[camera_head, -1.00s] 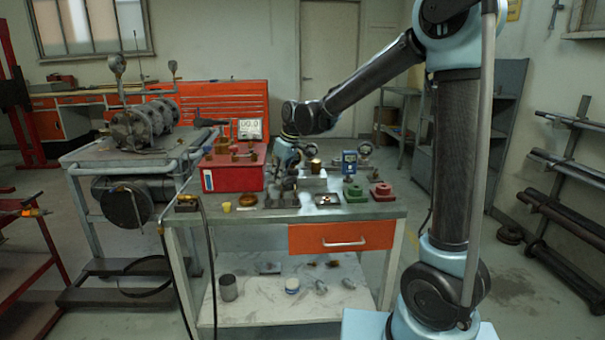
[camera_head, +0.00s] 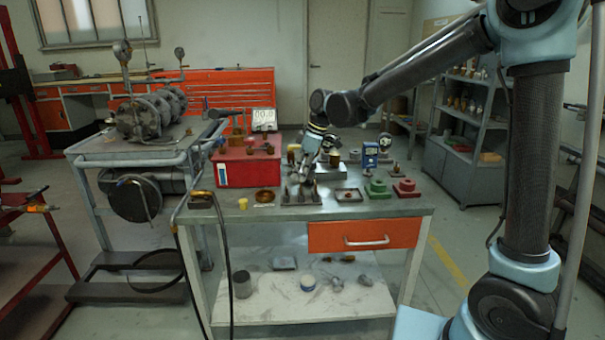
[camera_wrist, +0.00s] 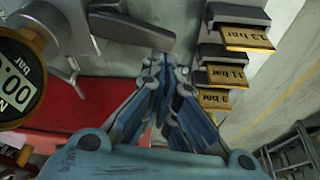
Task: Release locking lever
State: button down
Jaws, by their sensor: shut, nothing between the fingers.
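My gripper (camera_wrist: 168,62) points up the picture in the wrist view, its blue-grey fingers shut together and empty. A flat grey lever-like handle (camera_wrist: 130,28) lies just beyond the fingertips, to their upper left; I cannot tell whether they touch. I cannot be sure that it is the locking lever. In the head view my gripper (camera_head: 309,172) reaches down over the workbench (camera_head: 270,228), to the right of the red box (camera_head: 247,166). It is too small there to read its fingers.
A round gauge (camera_wrist: 14,82) stands close on the left in the wrist view. Brass tags (camera_wrist: 240,38) on dark holders stand close on the right. Green and red blocks (camera_head: 405,188) and a blue device (camera_head: 370,156) crowd the bench's right side. Floor right of the bench is clear.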

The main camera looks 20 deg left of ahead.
jog(key=shift+s, duration=0.6)
jog(key=v, duration=1)
jog(key=shift+d, duration=0.15)
